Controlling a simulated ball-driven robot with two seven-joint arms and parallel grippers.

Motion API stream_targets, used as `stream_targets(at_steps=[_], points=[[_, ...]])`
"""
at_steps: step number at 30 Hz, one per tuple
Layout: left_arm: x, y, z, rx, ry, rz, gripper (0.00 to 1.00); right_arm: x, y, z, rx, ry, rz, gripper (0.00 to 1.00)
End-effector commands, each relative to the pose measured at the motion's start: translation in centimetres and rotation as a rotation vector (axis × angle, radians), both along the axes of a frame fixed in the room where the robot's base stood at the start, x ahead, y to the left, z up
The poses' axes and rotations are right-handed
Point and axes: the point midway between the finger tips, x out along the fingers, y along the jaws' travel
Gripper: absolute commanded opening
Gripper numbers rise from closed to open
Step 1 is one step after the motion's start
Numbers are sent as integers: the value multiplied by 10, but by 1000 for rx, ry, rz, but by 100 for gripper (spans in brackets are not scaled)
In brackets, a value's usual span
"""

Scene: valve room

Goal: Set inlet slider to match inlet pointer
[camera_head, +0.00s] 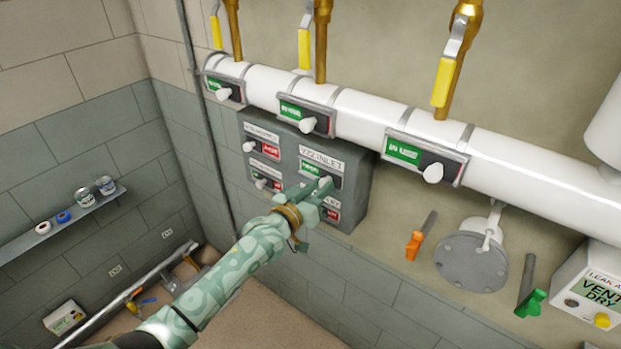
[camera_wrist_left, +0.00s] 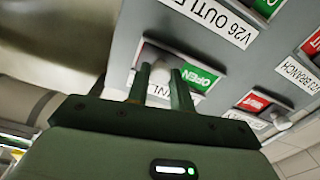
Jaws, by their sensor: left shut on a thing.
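The inlet slider (camera_head: 309,172) is at the upper right of the grey panel, under a label reading INLET. Its green field shows, and its white knob (camera_head: 326,183) is at the right end. The wrist view shows the slider upside down, with green OPEN (camera_wrist_left: 201,79) uncovered beside the knob (camera_wrist_left: 160,76). My left gripper (camera_head: 317,191) is at this slider. In the wrist view its fingers (camera_wrist_left: 157,86) are on either side of the knob, shut on it. They partly hide the inlet label. I cannot tell which mark is the inlet pointer. My right gripper is not in view.
The grey panel (camera_head: 352,215) has other sliders close by, including a red one (camera_head: 271,151) at upper left. A white pipe (camera_head: 365,125) with green-marked sliders runs above. An orange-handled lever (camera_head: 413,245) and a round flange (camera_head: 470,262) are to the right.

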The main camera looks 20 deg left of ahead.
Motion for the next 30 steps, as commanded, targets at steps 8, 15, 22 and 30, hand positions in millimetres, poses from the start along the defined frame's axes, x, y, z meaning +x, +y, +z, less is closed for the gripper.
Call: stream_targets(at_steps=[8, 15, 22, 30], points=[[-2, -5, -1, 1, 0, -5, 0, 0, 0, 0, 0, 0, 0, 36], [-1, -4, -1, 1, -1, -4, 45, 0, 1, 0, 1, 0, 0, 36], [-7, -1, -1, 0, -1, -3, 45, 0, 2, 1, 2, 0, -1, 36], [-65, 19, -2, 3, 2, -4, 45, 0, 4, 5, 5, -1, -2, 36]])
